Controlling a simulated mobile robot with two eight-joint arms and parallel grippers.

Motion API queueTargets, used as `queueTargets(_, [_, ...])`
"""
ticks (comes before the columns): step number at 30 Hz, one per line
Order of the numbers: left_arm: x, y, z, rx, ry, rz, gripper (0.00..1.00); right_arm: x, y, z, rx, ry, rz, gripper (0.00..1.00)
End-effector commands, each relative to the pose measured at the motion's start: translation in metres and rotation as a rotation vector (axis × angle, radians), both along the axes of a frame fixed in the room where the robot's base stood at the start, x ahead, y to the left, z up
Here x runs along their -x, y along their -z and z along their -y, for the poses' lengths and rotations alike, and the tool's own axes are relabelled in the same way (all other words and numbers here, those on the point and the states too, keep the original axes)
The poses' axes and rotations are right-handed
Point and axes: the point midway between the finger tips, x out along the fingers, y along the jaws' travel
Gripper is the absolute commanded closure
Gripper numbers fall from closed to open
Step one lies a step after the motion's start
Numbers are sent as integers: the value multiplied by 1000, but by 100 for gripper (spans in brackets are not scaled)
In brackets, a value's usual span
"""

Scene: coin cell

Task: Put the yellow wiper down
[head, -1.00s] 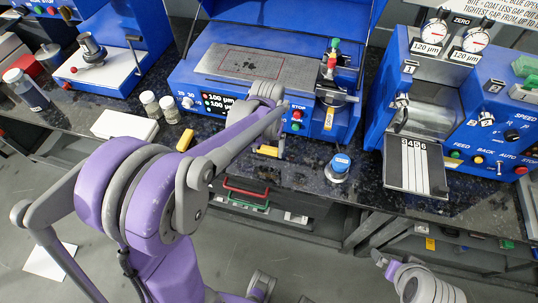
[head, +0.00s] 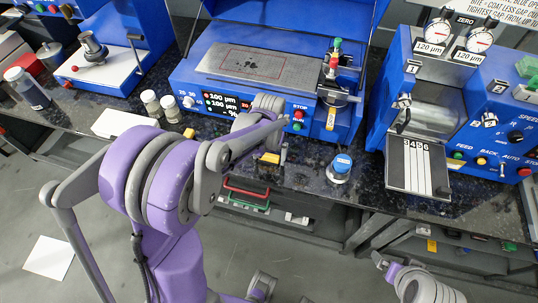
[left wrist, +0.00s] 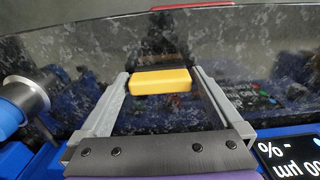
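The yellow wiper (left wrist: 160,82) is a small yellow block with a dark part behind it. In the left wrist view it spans the gap between the fingertips of my left gripper (left wrist: 160,88), which appears shut on its two ends. In the head view the wiper (head: 268,158) shows just below my left gripper (head: 272,146), near the counter's front edge. I cannot tell whether it touches the counter. At the lower right, part of my right arm shows, with what looks like my right gripper (head: 381,261) at its end; its fingers are unclear.
The dark speckled counter (head: 305,160) has free room around a blue-capped item (head: 340,168). A blue coating machine (head: 300,85) stands behind the wiper, and another with a roller (head: 425,115) stands to the right. Two jars (head: 160,105) and a white box (head: 122,122) are at left.

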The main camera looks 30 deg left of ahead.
Motion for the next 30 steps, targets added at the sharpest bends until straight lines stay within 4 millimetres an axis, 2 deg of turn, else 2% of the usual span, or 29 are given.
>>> queueTargets(4, [0,-6,0,0,0,1,0,-1,-5,0,0,0,2,0])
queueTargets(7, [0,-18,0,0,0,1,0,-1,-5,0,0,0,3,0])
queueTargets(15, [0,-76,0,0,-1,1,0,-3,-13,0,0,0,6,0])
queueTargets(21, [0,-110,0,0,-1,0,0,-4,-16,0,0,0,8,0])
queueTargets(26, [2,-122,1,-1,2,4,0,-4,-17,0,0,0,8,0])
queueTargets(30, [20,-129,11,-7,28,51,0,-4,-17,0,0,0,8,0])
